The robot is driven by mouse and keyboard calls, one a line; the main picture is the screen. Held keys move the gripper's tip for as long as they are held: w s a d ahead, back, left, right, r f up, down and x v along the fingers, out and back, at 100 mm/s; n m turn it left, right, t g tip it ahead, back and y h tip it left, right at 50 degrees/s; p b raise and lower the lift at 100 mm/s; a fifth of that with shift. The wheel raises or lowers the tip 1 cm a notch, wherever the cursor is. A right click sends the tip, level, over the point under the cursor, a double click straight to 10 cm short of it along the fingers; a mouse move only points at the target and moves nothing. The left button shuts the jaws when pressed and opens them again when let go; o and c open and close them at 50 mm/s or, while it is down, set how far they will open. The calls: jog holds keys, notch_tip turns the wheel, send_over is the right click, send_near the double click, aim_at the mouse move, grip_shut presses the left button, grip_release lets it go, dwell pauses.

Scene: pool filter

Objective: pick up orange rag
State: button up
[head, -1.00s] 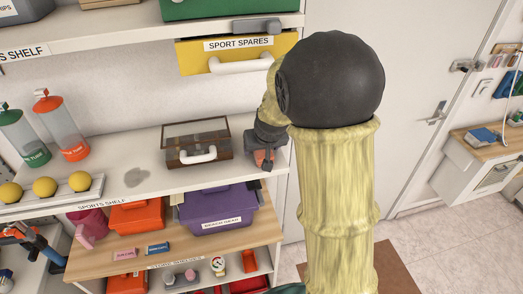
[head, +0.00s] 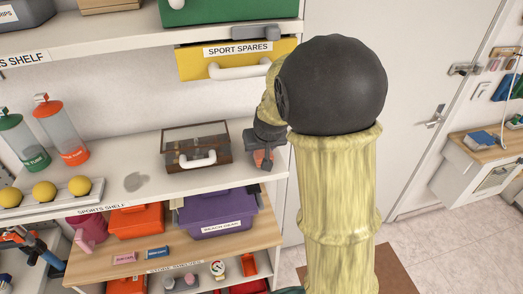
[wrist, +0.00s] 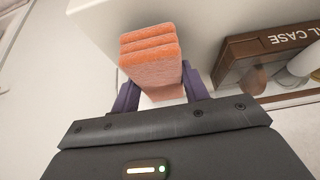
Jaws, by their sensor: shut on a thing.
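The orange rag (wrist: 152,62) is a folded, layered orange cloth in the wrist view. My gripper (wrist: 162,92) is shut on it, with a purple finger on each side of the cloth. In the head view my gripper (head: 264,160) is small and partly hidden behind my arm, at the right end of the middle shelf. A bit of the orange rag (head: 260,156) shows there between the fingers. The cloth is beside the shelf's edge; I cannot tell whether it touches the shelf.
A brown glass-lidded case (head: 196,148) stands on the shelf left of my gripper; it also shows in the wrist view (wrist: 270,55). A yellow SPORT SPARES drawer (head: 237,58) hangs above. A purple bin (head: 217,212) is below. A white door (head: 410,100) is to the right.

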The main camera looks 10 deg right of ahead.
notch_tip(320, 180, up, 2)
jog(key=shift+r, duration=0.2)
jog(key=s+b, duration=0.4)
jog(key=s, duration=1.4)
